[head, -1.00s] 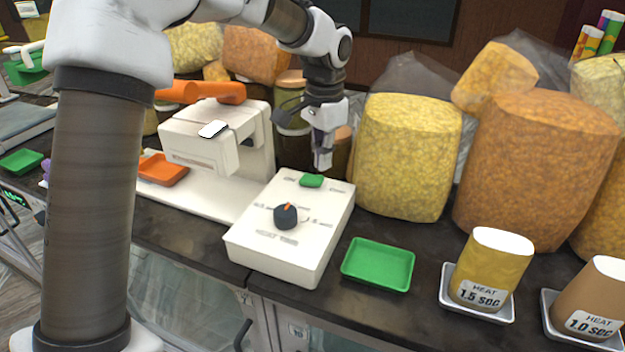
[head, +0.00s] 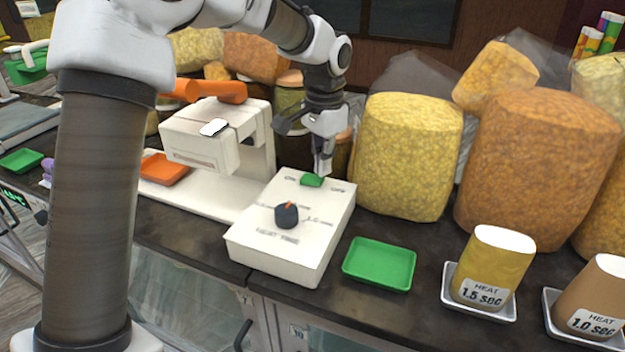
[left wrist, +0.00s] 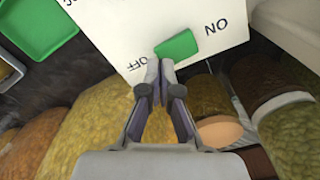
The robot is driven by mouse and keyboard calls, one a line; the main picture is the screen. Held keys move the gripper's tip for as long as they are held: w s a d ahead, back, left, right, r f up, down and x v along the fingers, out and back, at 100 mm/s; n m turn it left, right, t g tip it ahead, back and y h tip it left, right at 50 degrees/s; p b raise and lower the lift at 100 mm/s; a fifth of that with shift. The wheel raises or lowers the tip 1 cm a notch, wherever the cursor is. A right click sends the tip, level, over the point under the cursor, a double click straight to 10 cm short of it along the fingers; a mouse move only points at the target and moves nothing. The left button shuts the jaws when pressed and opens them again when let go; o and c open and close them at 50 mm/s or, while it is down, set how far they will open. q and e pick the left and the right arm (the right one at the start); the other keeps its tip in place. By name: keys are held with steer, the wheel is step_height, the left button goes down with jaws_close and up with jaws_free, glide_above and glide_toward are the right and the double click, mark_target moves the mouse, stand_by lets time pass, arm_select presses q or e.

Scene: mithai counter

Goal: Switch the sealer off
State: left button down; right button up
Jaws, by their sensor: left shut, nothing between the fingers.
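The sealer's white control box (head: 265,250) stands on the counter, with a green rocker switch (head: 312,180) near its back edge. ON is printed left of the switch and OFF right of it. The left wrist view also shows the switch (left wrist: 176,46), between the two words. My left gripper (head: 322,172) is shut and empty, pointing down at the switch's OFF end. In the left wrist view its fingertips (left wrist: 160,66) are right beside the switch; I cannot tell whether they touch it. Which end of the rocker is down is unclear. My right gripper is not in view.
A dark dial (head: 286,216) with an orange mark sits on the box. The white sealer (head: 200,137) with an orange handle stands to the left. A green tray (head: 379,265) lies right of the box. Large snack bags (head: 405,155) stand close behind my gripper.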

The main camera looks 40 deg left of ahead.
mark_target(322, 178)
arm_select(q)
steer(key=shift+f+b, duration=0.35)
steer(key=shift+f, duration=0.5)
stand_by(0.3)
step_height(322, 178, up, 3)
steer(key=p, duration=0.3)
steer(key=shift+r, duration=2.05)
steer(key=shift+f, duration=0.1)
